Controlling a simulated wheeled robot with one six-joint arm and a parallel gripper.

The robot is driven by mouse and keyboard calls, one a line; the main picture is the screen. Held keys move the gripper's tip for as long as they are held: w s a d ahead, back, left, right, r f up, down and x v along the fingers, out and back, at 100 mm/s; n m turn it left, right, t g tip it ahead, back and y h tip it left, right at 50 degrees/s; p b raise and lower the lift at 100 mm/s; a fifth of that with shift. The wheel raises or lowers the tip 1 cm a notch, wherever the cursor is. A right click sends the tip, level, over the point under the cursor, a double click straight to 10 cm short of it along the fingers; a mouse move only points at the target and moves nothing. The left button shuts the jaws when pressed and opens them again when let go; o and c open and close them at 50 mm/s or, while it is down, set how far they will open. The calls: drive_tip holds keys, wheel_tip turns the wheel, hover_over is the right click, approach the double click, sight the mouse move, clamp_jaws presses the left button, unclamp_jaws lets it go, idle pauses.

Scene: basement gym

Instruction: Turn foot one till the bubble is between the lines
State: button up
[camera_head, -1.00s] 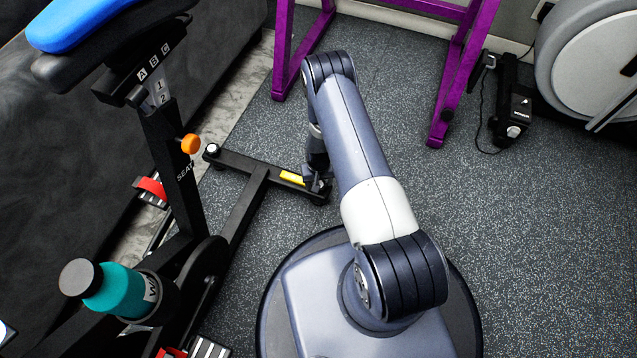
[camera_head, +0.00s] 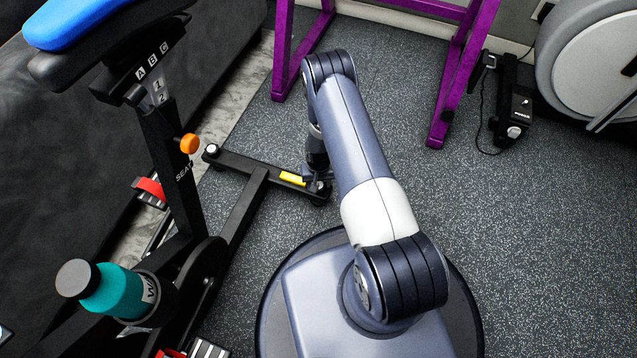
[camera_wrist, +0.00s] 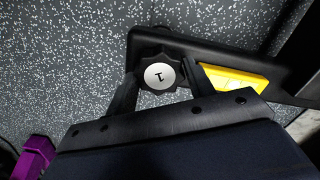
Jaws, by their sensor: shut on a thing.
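Foot one is a dark lobed knob with a white cap marked "1" (camera_wrist: 159,76), at the end of the bike's black floor bar (camera_head: 240,162). In the wrist view my gripper (camera_wrist: 160,88) has one finger on each side of the knob and is shut on it. In the head view my arm partly hides the gripper and foot. A yellow level (camera_wrist: 235,82) sits on the bar just beside the knob; it also shows in the head view (camera_head: 292,179). Its bubble and lines are too small to make out.
The exercise bike has a blue seat (camera_head: 72,22), an orange knob (camera_head: 189,144) and a teal bottle (camera_head: 115,292). A purple rack (camera_head: 452,90) stands behind, with a rowing-type machine (camera_head: 590,65) at right. The speckled floor (camera_head: 545,230) at right is clear.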

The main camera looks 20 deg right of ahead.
drive_tip(key=m+b, duration=0.2)
drive_tip(key=m, duration=0.1)
drive_tip(key=shift+f+m, duration=0.1)
drive_tip(key=shift+m, duration=0.2)
drive_tip(key=shift+m+b, duration=1.05)
drive_tip(key=shift+m, duration=0.85)
drive_tip(key=o, duration=0.7)
drive_tip(key=shift+r, duration=0.2)
wheel_tip(320, 180, up, 11)
drive_tip(key=p, duration=0.4)
drive_tip(key=shift+f, duration=0.15)
